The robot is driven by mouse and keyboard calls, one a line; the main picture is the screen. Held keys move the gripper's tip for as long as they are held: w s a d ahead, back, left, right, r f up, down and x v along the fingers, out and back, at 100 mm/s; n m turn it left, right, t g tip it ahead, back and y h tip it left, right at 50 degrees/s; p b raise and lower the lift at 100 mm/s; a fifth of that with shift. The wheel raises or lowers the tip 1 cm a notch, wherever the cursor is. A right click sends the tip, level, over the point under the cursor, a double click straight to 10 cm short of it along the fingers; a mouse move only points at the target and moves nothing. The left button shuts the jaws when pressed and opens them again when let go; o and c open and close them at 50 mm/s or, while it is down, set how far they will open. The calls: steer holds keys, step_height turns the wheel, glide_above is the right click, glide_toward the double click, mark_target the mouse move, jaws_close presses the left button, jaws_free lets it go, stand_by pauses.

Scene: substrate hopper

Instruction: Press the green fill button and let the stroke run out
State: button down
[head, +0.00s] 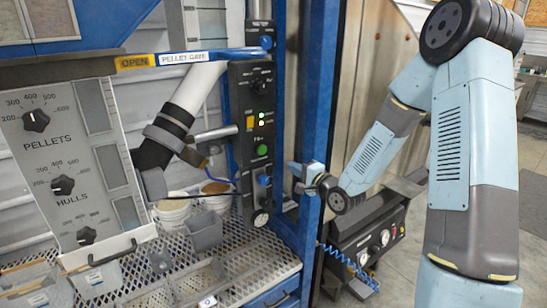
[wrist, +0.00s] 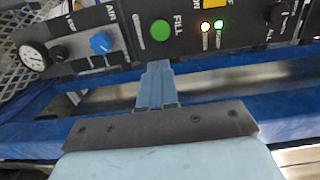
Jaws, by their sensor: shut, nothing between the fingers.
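The green fill button (head: 262,150) is on a tall black control panel (head: 233,80), under two small lit lamps. In the wrist view the round green button (wrist: 160,29) sits beside the label FILL, between a blue knob and the lamps. My gripper (head: 291,167) is to the right of the panel in the head view, just below the button's height. In the wrist view my gripper's fingers (wrist: 158,66) are shut together and empty, pointing at the panel just below the button. A gap shows between the fingertips and the button in both views.
A blue upright post (head: 318,110) stands beside my gripper. A blue knob (wrist: 101,43) and a gauge (wrist: 33,56) are on the same panel. The pellet gate lever (head: 190,57) crosses at the top. Buckets (head: 172,210) stand on the mesh deck at the left.

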mark_target(264, 150)
steer(key=x, duration=1.3)
steer(key=shift+w+a+f, duration=0.1)
steer(key=shift+w+a, duration=0.15)
steer(key=shift+w, duration=0.1)
